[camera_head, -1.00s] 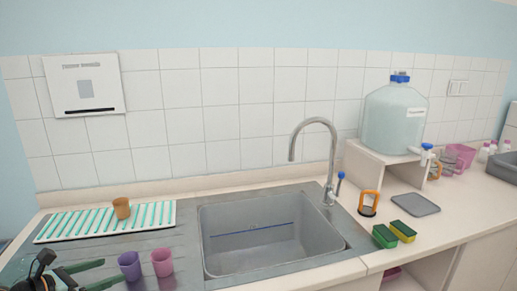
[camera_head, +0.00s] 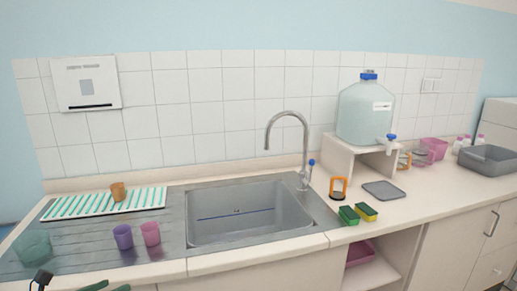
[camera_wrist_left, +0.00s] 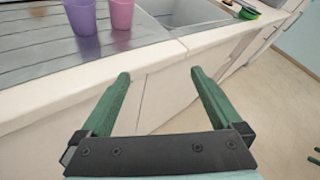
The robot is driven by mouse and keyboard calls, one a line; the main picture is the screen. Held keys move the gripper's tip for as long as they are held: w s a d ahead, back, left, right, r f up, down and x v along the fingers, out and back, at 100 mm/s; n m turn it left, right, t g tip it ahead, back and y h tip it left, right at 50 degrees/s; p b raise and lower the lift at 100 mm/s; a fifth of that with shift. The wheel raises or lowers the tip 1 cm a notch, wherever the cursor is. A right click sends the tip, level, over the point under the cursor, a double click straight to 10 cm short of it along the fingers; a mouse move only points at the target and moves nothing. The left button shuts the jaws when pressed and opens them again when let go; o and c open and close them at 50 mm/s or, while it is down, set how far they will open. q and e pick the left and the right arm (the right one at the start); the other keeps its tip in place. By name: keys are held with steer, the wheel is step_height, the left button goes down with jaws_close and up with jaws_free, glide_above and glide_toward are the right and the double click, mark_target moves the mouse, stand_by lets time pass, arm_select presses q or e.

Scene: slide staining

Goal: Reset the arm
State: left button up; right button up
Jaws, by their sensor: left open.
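The purple cup (camera_head: 123,237) and pink cup (camera_head: 150,233) stand upright on the drainboard; both also show at the top of the wrist view. Small green pieces at the wrist view's right edge may be my right gripper; they are too cropped to tell.
A green see-through vessel (camera_head: 33,246) stands on the drainboard's left. An orange-brown cup (camera_head: 118,192) stands on the striped rack (camera_head: 75,206). The sink (camera_head: 250,222), tap (camera_head: 304,150), sponges (camera_head: 349,216) and water tank (camera_head: 365,112) are further right. Open floor lies before the counter.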

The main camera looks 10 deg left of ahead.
arm_select(q)
steer(key=s+d+f+n+g+y, duration=0.1)
steer(key=s+d+f+n+y, duration=0.1)
steer(key=s+d+f+n, duration=0.7)
steer(key=s+d+f+n+g+y, duration=0.1)
steer(key=s+d+f+n, duration=0.1)
steer(key=d+f+n, duration=1.15)
steer(key=s+d+n+g+h, duration=0.1)
steer(key=s+d+n, duration=0.3)
steer(key=n, duration=0.6)
steer(key=shift+d+r+g, duration=0.3)
steer(key=shift+d+g, duration=0.3)
steer(key=shift+d, duration=0.25)
